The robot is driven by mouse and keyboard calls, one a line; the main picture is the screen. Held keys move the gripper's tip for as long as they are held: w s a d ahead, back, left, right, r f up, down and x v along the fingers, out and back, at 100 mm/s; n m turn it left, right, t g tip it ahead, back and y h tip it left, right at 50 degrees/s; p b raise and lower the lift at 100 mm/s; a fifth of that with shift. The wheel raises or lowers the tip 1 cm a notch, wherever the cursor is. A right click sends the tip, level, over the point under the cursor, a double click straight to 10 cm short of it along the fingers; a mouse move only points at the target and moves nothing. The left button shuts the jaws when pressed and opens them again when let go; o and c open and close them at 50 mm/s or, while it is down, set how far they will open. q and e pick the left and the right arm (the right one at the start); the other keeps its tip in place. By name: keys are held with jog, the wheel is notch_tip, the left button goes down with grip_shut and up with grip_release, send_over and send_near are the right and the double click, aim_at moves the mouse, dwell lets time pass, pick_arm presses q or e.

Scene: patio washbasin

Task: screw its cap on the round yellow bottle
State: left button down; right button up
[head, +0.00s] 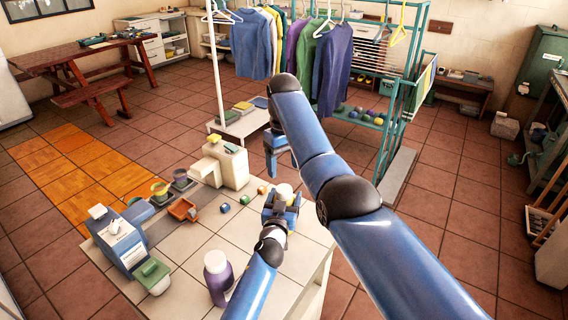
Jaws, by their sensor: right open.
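A pale yellow, rounded object (285,191), which looks like the round yellow bottle, shows at the jaws of my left gripper (282,210), over the right part of the white tiled counter. The jaws partly hide it, and I cannot tell whether they are shut on it. My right gripper (275,152) is open and points down above and beyond the counter's far right corner, apart from the yellow object. A small orange-yellow piece (261,190) lies on the counter left of the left gripper; I cannot tell whether it is the cap.
The counter (205,243) holds a purple bottle (218,282), a terracotta tray (183,209), a cream dispenser (232,166), a blue machine (119,244), a green-topped container (153,274) and small teal pieces (244,200). A clothes rack (390,120) stands behind my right arm.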

aim_at(284, 188)
dwell(0.3)
jog(key=shift+f, duration=4)
jog(key=shift+c, duration=0.3)
jog(key=c, duration=1)
jog(key=shift+c, duration=0.2)
jog(key=o, duration=1.2)
jog(key=shift+o, duration=0.2)
